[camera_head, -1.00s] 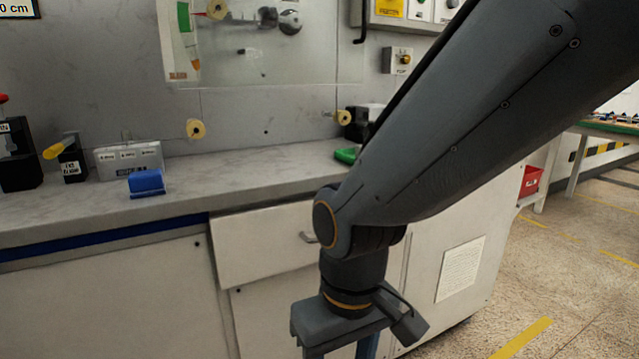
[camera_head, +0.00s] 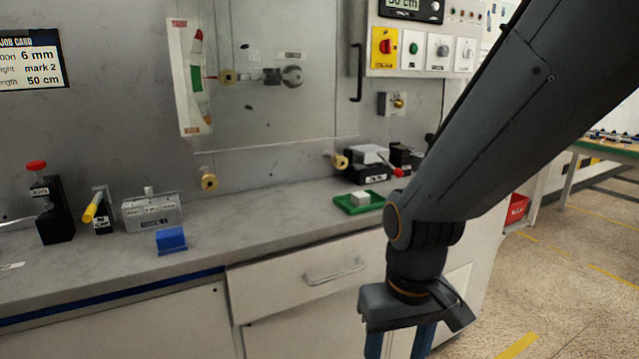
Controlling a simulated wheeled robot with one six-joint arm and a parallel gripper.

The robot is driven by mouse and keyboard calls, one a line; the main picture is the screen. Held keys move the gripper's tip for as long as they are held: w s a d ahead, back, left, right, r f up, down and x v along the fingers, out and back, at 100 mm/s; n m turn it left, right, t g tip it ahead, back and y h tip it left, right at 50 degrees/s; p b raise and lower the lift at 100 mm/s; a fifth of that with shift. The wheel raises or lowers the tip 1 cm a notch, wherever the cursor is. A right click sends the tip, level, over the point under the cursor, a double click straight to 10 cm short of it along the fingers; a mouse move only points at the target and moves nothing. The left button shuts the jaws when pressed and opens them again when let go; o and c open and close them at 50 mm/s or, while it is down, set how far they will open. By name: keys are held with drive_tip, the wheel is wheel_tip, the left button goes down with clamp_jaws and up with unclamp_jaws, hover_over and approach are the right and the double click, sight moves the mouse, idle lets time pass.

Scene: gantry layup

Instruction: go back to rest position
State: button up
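My gripper (camera_head: 398,345) hangs below my arm at the lower right of the head view, in front of the white cabinet. It points down, with two blue fingers cut off by the bottom edge. A gap shows between the fingers and nothing is seen held there, but the fingertips are out of the picture. The gripper is apart from the bench (camera_head: 265,222) and the objects on it. My arm covers part of the bench's right end.
On the bench stand a blue block (camera_head: 171,240), a grey box (camera_head: 152,213), a red-topped black device (camera_head: 54,210) and a green tray (camera_head: 352,208) with a white block (camera_head: 361,198). A drawer handle (camera_head: 334,272) sticks out.

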drive_tip(key=s+d+r+m+p, duration=0.1)
drive_tip(key=d+r+m+p, duration=0.1)
drive_tip(key=d+r+p, duration=0.5)
drive_tip(key=shift+s+d+r+p, duration=0.25)
drive_tip(key=shift+s+r+p, duration=0.1)
drive_tip(key=shift+r+p, duration=0.65)
drive_tip(key=shift+f, duration=0.1)
